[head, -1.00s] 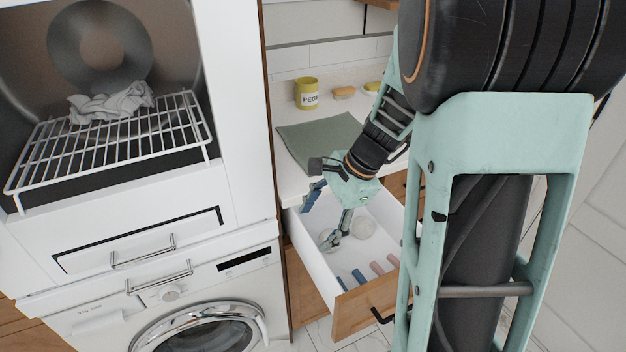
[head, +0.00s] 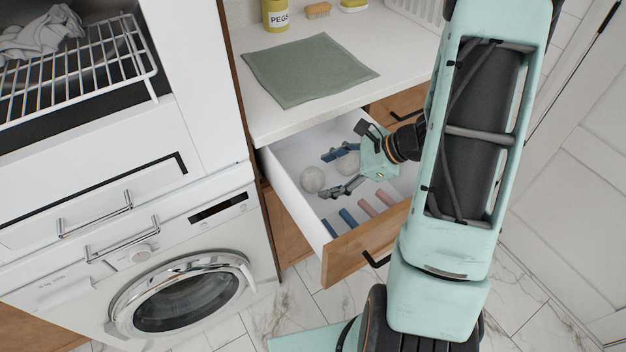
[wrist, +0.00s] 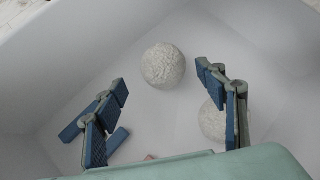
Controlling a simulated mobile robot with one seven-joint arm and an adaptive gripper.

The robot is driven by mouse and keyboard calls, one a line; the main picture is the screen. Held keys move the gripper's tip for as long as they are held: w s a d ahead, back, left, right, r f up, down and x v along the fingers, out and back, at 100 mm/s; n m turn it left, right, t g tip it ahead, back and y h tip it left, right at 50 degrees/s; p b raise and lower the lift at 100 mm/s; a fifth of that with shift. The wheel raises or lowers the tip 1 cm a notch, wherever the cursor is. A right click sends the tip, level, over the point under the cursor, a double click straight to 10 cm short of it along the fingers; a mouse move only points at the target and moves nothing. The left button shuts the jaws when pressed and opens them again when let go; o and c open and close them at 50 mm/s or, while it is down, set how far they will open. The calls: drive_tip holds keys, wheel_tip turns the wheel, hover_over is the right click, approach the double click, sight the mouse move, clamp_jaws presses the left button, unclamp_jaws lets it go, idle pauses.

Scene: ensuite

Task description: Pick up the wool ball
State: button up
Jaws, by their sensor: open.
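Two pale, fuzzy wool balls lie in the open white drawer. One wool ball (head: 313,179) is by the drawer's left wall; the other wool ball (head: 348,163) is farther right, close to my upper finger. My gripper (head: 330,173) is open, inside the drawer, pointing left. In the wrist view, the first wool ball (wrist: 163,65) sits ahead, in line with the gap between my fingertips (wrist: 162,80), with nothing held. The second wool ball (wrist: 212,120) is partly hidden behind my right finger.
Blue and pink pegs (head: 367,208) lie along the drawer's front (head: 350,258). The counter above holds a green cloth (head: 308,68), a yellow pegs pot (head: 275,14) and a brush (head: 318,10). A washing machine (head: 180,280) stands to the left.

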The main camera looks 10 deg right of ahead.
sight(322, 176)
drive_tip(key=x, duration=0.5)
drive_tip(key=shift+w+f+b, duration=0.15)
drive_tip(key=shift+w+b, duration=0.1)
drive_tip(key=shift+b, duration=0.1)
drive_tip(key=c, duration=1.2)
drive_tip(key=shift+o, duration=0.2)
